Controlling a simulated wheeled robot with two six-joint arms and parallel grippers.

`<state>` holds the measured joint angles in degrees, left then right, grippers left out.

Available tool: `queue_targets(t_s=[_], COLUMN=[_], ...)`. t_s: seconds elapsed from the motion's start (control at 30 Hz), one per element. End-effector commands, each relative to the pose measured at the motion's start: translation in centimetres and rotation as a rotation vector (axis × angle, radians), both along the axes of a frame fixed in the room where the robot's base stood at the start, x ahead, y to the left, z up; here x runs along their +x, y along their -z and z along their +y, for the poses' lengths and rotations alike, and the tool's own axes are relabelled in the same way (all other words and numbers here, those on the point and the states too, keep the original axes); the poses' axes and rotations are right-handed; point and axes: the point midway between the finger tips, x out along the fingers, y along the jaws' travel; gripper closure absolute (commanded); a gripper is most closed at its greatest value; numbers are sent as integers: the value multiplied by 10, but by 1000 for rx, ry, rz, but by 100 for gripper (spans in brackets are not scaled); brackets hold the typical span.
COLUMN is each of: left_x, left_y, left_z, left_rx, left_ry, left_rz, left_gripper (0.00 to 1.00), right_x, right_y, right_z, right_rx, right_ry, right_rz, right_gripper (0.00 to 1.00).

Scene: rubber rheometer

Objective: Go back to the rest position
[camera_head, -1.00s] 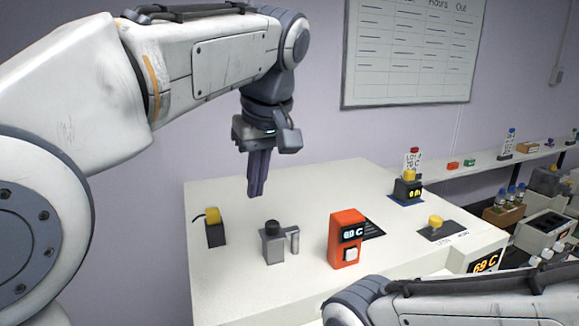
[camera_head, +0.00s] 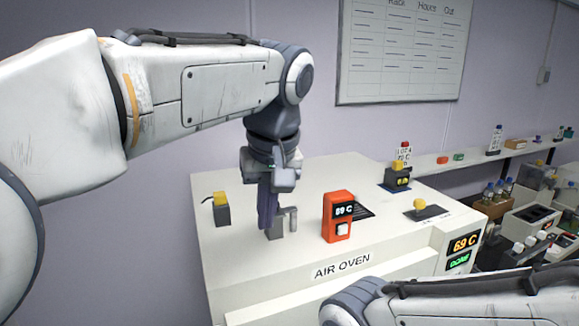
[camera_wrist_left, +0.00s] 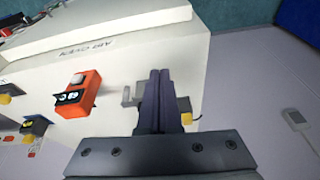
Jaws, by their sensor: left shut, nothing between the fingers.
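My left gripper (camera_head: 266,222) hangs fingers down over the white air oven (camera_head: 330,250) in the head view, its two dark fingers together and nothing between them. In that view the fingers cover most of a small grey device with a side handle (camera_head: 293,219); I cannot tell whether they touch it. The left wrist view shows the shut fingers (camera_wrist_left: 160,76) with the grey handle (camera_wrist_left: 127,96) beside them. At the bottom right of the head view is part of my right arm; its gripper is out of view.
On the oven top are an orange box reading 69 C (camera_head: 336,222), a yellow-topped dark block (camera_head: 221,210), a yellow knob (camera_head: 420,205) and another yellow-topped block (camera_head: 397,177). Bottles and trays (camera_head: 530,220) stand at right. A whiteboard (camera_head: 400,50) hangs on the wall.

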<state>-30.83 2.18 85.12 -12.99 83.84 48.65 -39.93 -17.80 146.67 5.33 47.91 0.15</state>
Motion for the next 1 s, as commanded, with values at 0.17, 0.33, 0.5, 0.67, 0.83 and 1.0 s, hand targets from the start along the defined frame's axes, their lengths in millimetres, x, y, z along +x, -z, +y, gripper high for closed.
queue_targets(t_s=[0.17,0.33,0.5,0.67,0.83,1.0], left_x=[-25,-64,-127,-176,-202,-204], left_y=[40,93,168,219,244,247], left_z=[-7,-13,-12,-1,8,9], left_rx=[-1,-13,-41,-62,-71,-72], left_ry=[162,376,655,842,934,944], left_rz=[54,117,187,225,239,240], left_gripper=[100,100,100,100,100,100], right_x=[0,0,0,0,0,0], right_y=[7,14,24,30,32,32], right_z=[0,0,0,0,0,0], right_rx=[-1,-1,-1,-1,-1,-1], right_ry=[0,-1,-1,-2,-2,-2], right_rz=[1,1,1,1,1,1], right_gripper=[29,29,29,29,29,29])
